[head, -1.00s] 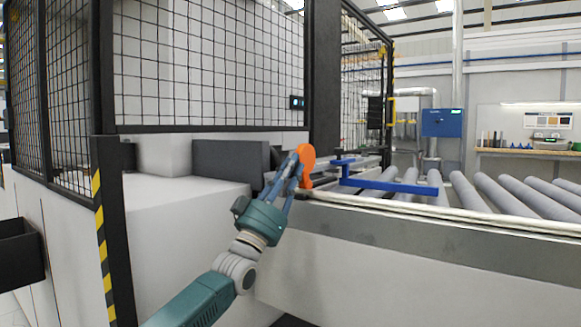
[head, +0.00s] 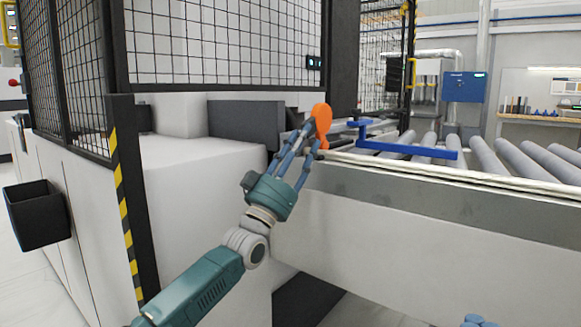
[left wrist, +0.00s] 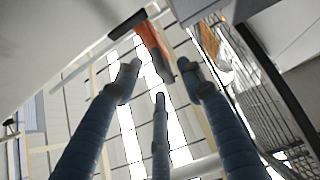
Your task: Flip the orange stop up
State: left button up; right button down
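The orange stop (head: 321,118) stands up at the left end of the roller conveyor, its rounded end uppermost and leaning slightly. My left gripper (head: 302,142) is just left of and below it, with fingers spread. In the left wrist view the orange stop (left wrist: 152,42) lies beyond the fingertips of the open left gripper (left wrist: 157,78), and nothing is clearly held. Whether a finger touches the stop I cannot tell. Blue tips, apparently of my right gripper (head: 478,321), just show at the bottom edge of the head view; their state is unclear.
A blue bracket (head: 405,149) lies over the grey rollers (head: 497,160), right of the stop. A dark block (head: 245,124) is left of the gripper. A mesh guard (head: 215,45) stands behind. A black bin (head: 38,214) hangs at left.

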pick_arm(q)
jog(key=v, duration=0.8)
jog(key=shift+f, duration=0.3)
jog(key=shift+s, duration=0.1)
